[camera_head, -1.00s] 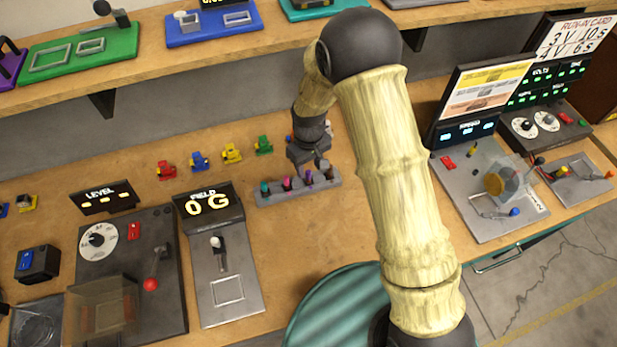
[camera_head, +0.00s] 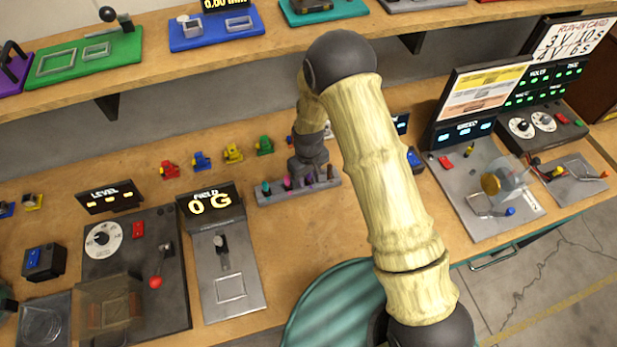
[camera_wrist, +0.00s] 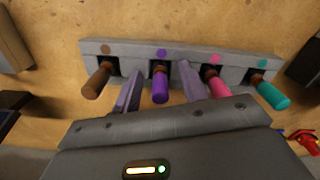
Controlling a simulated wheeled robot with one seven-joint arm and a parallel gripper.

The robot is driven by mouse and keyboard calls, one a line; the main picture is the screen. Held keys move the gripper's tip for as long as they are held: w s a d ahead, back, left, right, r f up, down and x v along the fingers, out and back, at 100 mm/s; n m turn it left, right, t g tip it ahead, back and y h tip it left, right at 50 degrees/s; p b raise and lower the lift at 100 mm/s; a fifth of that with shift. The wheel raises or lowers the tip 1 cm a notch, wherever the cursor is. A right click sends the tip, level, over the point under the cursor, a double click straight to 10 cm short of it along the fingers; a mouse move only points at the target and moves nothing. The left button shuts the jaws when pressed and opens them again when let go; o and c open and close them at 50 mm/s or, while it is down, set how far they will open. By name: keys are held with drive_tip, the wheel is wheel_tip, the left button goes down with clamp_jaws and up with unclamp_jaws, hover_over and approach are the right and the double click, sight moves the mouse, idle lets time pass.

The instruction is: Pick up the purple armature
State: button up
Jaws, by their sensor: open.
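The purple armature (camera_wrist: 160,86) stands in a slot of the grey rack (camera_wrist: 215,70), below a purple dot. My gripper (camera_wrist: 158,88) is open, with one finger on each side of the purple armature. Gaps show between it and the fingers; I see no contact. The brown armature (camera_wrist: 97,82) is outside the left finger. The pink armature (camera_wrist: 217,82) is close outside the right finger, and the teal armature (camera_wrist: 272,95) is farther right. In the head view my gripper (camera_head: 307,174) is down at the rack (camera_head: 270,198) and largely hides the purple armature.
Small red (camera_head: 170,170), blue (camera_head: 201,161), yellow (camera_head: 233,153) and green (camera_head: 264,146) pieces stand behind the rack. The field meter (camera_head: 209,203) is at front left. A motor test stand (camera_head: 487,205) is at right. Bare bench lies in front of the rack.

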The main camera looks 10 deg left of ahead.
idle(0.4)
clamp_jaws()
drive_tip(key=shift+r, duration=0.1)
wheel_tip(320, 180, up, 10)
drive_tip(key=b, duration=0.2)
drive_tip(key=shift+b, duration=0.3)
idle(0.6)
